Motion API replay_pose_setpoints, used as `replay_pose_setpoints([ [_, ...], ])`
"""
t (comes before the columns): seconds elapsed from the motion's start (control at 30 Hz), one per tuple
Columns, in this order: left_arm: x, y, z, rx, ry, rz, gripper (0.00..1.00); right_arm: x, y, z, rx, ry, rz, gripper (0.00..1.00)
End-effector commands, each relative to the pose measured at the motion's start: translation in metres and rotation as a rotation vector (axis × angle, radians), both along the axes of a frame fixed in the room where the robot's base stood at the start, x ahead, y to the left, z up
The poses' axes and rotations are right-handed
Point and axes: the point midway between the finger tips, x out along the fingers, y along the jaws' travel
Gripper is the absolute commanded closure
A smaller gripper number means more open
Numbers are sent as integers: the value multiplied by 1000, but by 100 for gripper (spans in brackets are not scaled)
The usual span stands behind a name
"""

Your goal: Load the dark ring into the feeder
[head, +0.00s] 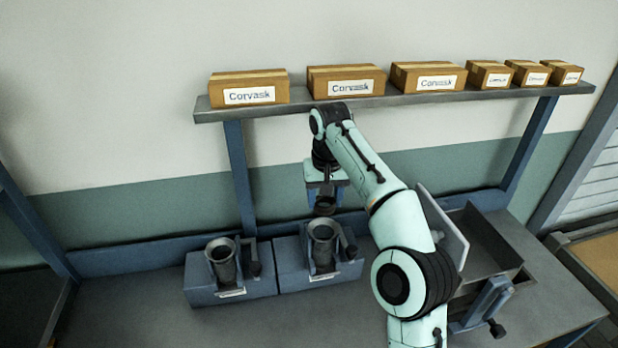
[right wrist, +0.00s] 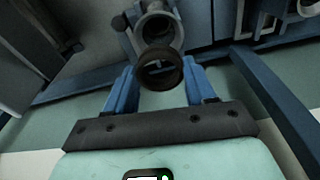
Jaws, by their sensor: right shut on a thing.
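The dark ring (head: 325,207) is held in my right gripper (head: 325,193) above the right-hand of two blue feeder units. In the right wrist view the ring (right wrist: 160,84) sits between the two blue fingers, with its opening showing. The right feeder's grey flared tube (head: 322,250) stands upright below the ring, apart from it in the head view. A tube mouth (right wrist: 157,22) shows just beyond the ring in the wrist view. The left feeder (head: 222,264) has a similar tube and stands empty of my grippers. My left gripper is not in view.
A shelf (head: 420,98) with several Corvask boxes (head: 345,82) runs above the bench, behind my right arm. A grey open-topped machine (head: 487,250) with a tilted panel stands right of the arm. The bench front (head: 230,325) is clear.

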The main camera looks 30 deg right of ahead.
Motion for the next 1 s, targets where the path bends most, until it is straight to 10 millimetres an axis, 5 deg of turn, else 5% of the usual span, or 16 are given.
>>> replay_pose_setpoints([
  [1.0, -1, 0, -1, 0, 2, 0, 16, -1, 0, -54, 0, -1, -1, 79],
])
